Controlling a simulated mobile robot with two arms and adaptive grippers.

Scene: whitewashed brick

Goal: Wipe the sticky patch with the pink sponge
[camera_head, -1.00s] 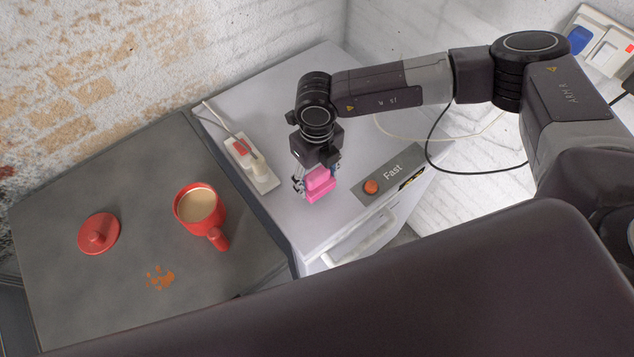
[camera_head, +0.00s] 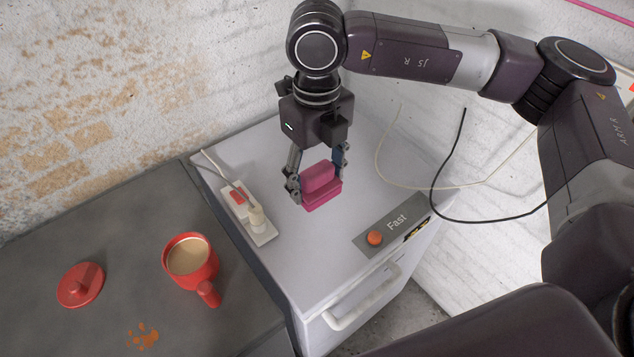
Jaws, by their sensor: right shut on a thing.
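The pink sponge (camera_head: 320,184) is held in my right gripper (camera_head: 317,180), whose fingers are shut on its two sides. The sponge appears to be above the white cabinet top; the exact gap is hard to tell. The sticky patch (camera_head: 143,337) is an orange-brown splatter on the dark grey counter at the lower left, well away from the sponge. My left gripper is not in view.
A red pot (camera_head: 191,262) with tan liquid stands on the counter (camera_head: 110,225), its handle towards the lower right. A red lid (camera_head: 81,285) lies left of it. A power strip (camera_head: 249,215) and a panel with an orange button (camera_head: 374,238) are on the white cabinet (camera_head: 300,265).

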